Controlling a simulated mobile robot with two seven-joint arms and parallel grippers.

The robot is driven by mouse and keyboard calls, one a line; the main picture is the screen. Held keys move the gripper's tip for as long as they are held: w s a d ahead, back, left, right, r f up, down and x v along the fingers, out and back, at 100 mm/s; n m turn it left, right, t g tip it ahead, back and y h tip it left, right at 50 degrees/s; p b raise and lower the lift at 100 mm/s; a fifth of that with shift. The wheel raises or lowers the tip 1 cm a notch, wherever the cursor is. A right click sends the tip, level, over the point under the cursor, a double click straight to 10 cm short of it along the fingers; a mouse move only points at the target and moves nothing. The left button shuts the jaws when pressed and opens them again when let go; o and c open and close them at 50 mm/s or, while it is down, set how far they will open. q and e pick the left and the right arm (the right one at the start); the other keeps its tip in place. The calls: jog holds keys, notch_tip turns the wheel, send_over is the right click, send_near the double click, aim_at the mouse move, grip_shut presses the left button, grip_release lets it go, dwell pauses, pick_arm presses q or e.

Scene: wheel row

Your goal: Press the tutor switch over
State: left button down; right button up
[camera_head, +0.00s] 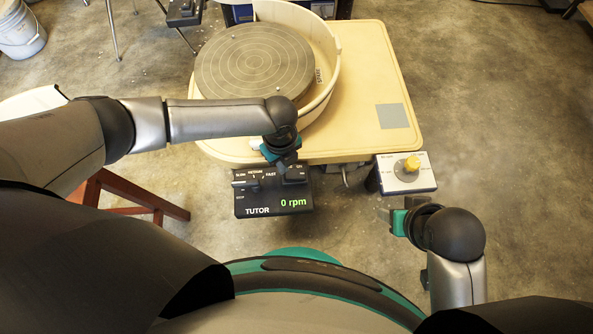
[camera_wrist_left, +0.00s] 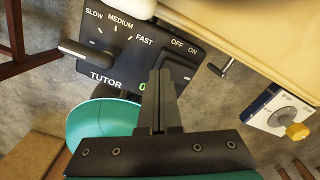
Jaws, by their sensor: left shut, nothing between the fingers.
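The black TUTOR box (camera_head: 252,203) hangs at the wheel table's front edge. Its green display reads 0 rpm. The box has a speed lever (camera_wrist_left: 88,53) marked SLOW, MEDIUM, FAST, and an OFF/ON switch (camera_head: 295,175) at its right; the switch also shows partly in the left wrist view (camera_wrist_left: 184,68). My left gripper (camera_head: 282,166) is shut and empty, its tips over the box beside the switch. In the left wrist view its fingers (camera_wrist_left: 161,75) cover part of the switch area; contact cannot be told. My right gripper (camera_head: 396,207) appears open and empty, below the knob box.
The cream table (camera_head: 360,75) carries a round grey wheel head (camera_head: 255,60) in a splash pan. A white box with a yellow knob (camera_head: 411,164) sits at the table's front right. A reddish wooden stool (camera_head: 130,205) stands left. Floor to the right is clear.

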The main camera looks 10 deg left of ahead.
pick_arm(q)
jog(key=shift+f, duration=0.15)
jog(key=shift+f+b, duration=0.8)
jog(key=shift+f, duration=0.25)
jog(key=shift+r, duration=0.1)
jog(key=shift+r+p, duration=0.2)
jog(key=shift+p, duration=0.25)
jog(key=shift+s+a+r+p, duration=0.1)
jog(key=shift+s+a+p, duration=0.05)
jog(key=shift+a+p, duration=0.2)
jog(key=shift+s+a+r+p, duration=0.1)
jog(key=shift+s+a+p, duration=0.25)
jog(key=shift+a, duration=0.5)
jog(key=shift+s+a+r+p, duration=0.1)
jog(key=shift+a+p, duration=0.4)
jog(key=shift+a, duration=0.35)
jog(key=shift+s+a+p, duration=0.25)
jog(key=shift+a+p, duration=0.15)
jog(key=shift+a, duration=0.45)
notch_tip(320, 180, up, 8)
jog(key=p, duration=0.8)
